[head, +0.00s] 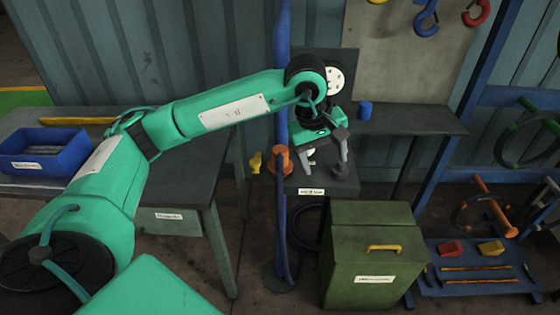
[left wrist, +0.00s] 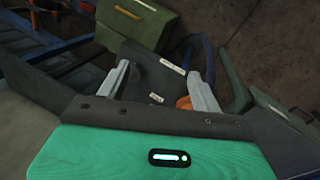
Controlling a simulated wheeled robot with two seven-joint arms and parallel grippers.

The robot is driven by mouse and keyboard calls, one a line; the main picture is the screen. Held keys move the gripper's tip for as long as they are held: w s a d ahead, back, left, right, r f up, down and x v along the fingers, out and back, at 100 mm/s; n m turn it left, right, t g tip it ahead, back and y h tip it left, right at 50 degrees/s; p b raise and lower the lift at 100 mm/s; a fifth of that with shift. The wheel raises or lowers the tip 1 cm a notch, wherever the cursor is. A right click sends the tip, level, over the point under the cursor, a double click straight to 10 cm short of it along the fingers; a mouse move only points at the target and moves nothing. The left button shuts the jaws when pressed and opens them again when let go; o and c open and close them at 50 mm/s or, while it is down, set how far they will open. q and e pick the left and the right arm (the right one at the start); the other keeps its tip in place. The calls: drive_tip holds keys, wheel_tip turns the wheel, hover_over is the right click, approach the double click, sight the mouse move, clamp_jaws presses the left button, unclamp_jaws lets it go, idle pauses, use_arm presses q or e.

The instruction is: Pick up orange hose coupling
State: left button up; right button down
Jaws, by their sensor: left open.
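The orange hose coupling (head: 280,160) stands at the left edge of a small dark shelf, against the upright blue pipe. In the left wrist view the orange part (left wrist: 184,103) shows beside the right-hand finger, which partly hides it. My left gripper (head: 326,168) is open over the shelf, to the right of the coupling. In the left wrist view its two fingers (left wrist: 158,70) are spread wide with nothing held between them. Whether a finger touches the coupling I cannot tell. My right gripper is in neither view.
A blue pipe (head: 283,90) rises beside the shelf (head: 345,188). A yellow fitting (head: 255,162) is left of it. A green box (head: 365,285) with a yellow handle stands below. A blue cup (head: 365,108) sits on the grey bench (head: 420,121) behind.

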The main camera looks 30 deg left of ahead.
use_arm(q)
drive_tip(key=a+r+t+y, duration=0.1)
drive_tip(key=a+r+y, duration=0.45)
drive_tip(key=a, duration=0.55)
hover_over(280, 150)
drive_tip(key=s, duration=0.1)
drive_tip(key=f, duration=0.7)
drive_tip(key=shift+s+d+f, duration=0.15)
drive_tip(key=shift+d+f, duration=0.15)
drive_tip(key=shift+d, duration=0.05)
drive_tip(key=shift+f, duration=0.4)
drive_tip(key=x, duration=0.3)
drive_tip(key=p+x, duration=0.1)
drive_tip(key=x, duration=0.1)
drive_tip(key=shift+d, duration=0.35)
drive_tip(key=c, duration=1.2)
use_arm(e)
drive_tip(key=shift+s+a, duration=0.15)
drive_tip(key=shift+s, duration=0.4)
